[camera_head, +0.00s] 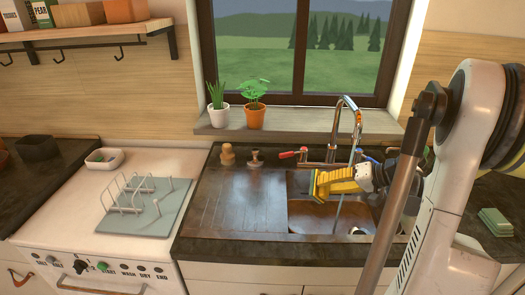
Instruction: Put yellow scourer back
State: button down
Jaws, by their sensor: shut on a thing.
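The yellow scourer (319,186) is a yellow block with a greenish edge, held up over the sink (300,213). My gripper (342,180) reaches in from the right and is shut on the scourer. The yellow of the fingers and of the scourer run together, so the exact contact is hard to tell. The scourer is just in front of and below the tap (350,105), near what looks like a thin stream of water. A small white dish (104,159) with small things in it is at the left.
A wire rack (130,198) stands on a pale teal mat (150,218) left of the drainboard (235,200). Two potted plants (217,117) (254,115) are on the sill. A green block (495,221) lies at the right. The drainboard is mostly clear.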

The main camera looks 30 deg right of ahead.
jog(key=w+a+r+m+h, duration=0.1)
jog(key=w+a, duration=0.3)
jog(key=a, duration=1.1)
jog(key=w+a+r+m+t+h, duration=0.1)
jog(key=w+a+r, duration=0.3)
jog(key=a, duration=1.1)
jog(key=shift+w+a+r+m+h, duration=0.15)
jog(key=shift+w+r+m+h, duration=0.15)
jog(key=shift+w+m, duration=0.3)
